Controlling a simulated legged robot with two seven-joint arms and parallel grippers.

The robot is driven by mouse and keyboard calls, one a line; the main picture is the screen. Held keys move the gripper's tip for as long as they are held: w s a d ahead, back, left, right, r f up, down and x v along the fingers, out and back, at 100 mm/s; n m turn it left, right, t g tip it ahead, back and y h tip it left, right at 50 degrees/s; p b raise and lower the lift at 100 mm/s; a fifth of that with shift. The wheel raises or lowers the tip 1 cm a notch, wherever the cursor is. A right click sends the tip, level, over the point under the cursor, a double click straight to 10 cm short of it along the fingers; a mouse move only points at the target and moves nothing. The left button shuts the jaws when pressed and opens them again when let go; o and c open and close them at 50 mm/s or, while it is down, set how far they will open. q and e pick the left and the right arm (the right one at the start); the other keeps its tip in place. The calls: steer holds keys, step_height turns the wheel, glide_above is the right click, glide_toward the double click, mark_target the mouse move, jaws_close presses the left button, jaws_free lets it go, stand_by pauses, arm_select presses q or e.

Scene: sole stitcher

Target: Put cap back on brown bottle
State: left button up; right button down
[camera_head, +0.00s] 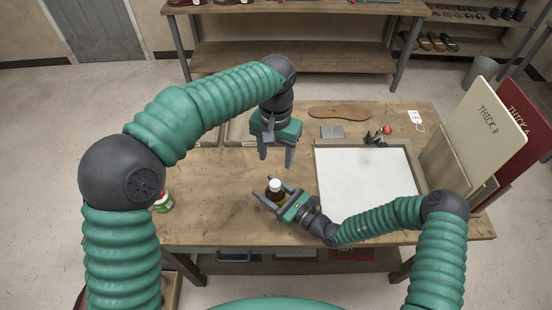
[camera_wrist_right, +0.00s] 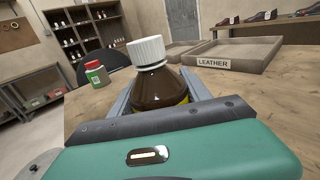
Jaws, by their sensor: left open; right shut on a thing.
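The brown bottle (camera_head: 277,197) stands upright on the wooden bench, with a yellow label low on its side. Its white ribbed cap (camera_head: 275,184) sits on top of the neck; it also shows in the right wrist view (camera_wrist_right: 147,50). Whether it is screwed tight cannot be told. My right gripper (camera_head: 266,190) is shut around the bottle, one finger on each side, and its body hides the bottle's lower part in the right wrist view (camera_wrist_right: 155,100). My left gripper (camera_head: 275,158) points down, open and empty, above and behind the bottle, apart from the cap.
A white board (camera_head: 365,178) lies right of the bottle. A green and white container (camera_head: 163,202) stands to the left. A tray marked LEATHER (camera_wrist_right: 235,53) lies behind. Upright THICK boards (camera_head: 478,120) stand at the right. Bare bench lies left of the bottle.

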steer(key=shift+c, duration=2.1)
jaws_free()
steer(key=v, duration=1.7)
steer(key=shift+b, duration=0.4)
steer(key=shift+w, duration=0.1)
